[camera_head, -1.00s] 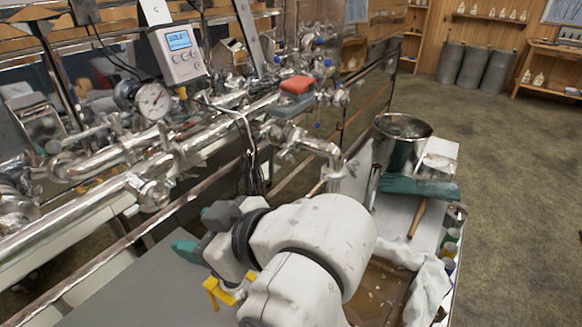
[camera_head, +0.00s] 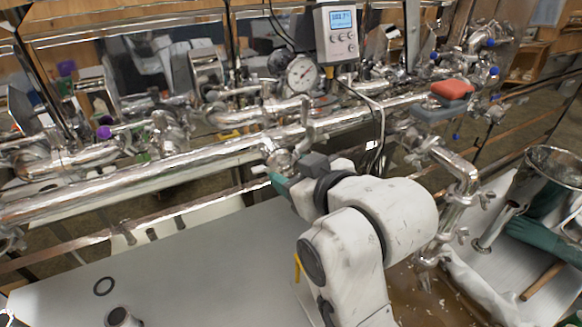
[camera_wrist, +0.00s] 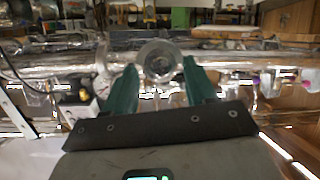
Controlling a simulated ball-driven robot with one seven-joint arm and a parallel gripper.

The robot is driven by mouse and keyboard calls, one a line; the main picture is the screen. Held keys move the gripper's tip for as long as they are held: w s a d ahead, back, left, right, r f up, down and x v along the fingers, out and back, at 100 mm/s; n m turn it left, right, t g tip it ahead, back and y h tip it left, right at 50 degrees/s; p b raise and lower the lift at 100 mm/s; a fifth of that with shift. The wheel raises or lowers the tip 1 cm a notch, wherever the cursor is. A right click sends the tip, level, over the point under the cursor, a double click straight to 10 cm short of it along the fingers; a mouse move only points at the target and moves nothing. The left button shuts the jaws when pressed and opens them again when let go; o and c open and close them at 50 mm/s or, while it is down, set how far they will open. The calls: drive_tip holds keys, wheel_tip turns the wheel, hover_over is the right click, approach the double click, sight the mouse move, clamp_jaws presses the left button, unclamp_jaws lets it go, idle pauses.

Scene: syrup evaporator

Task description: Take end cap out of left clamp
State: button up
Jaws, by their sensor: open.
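My gripper (camera_wrist: 160,67) has two green fingers, spread apart with a gap between them. In the wrist view a round metal end piece (camera_wrist: 158,58), which looks like the end cap in its clamp, shows between and beyond the fingertips. I cannot tell cap from clamp ring, nor whether the fingers touch it. In the head view my gripper (camera_head: 281,180) is at the front of the long steel pipe, just below a metal clamp fitting (camera_head: 276,155). My wrist partly hides this spot.
A grey table (camera_head: 190,265) lies below, mostly clear. A black ring (camera_head: 104,286) and a short metal cylinder (camera_head: 122,317) are at its left. A display box (camera_head: 337,32) and round gauge (camera_head: 302,73) stand above the pipes. A steel pot (camera_head: 550,175) is at the right.

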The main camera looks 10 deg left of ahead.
drive_tip(key=shift+x, duration=0.85)
clamp_jaws()
idle(0.3)
idle(1.3)
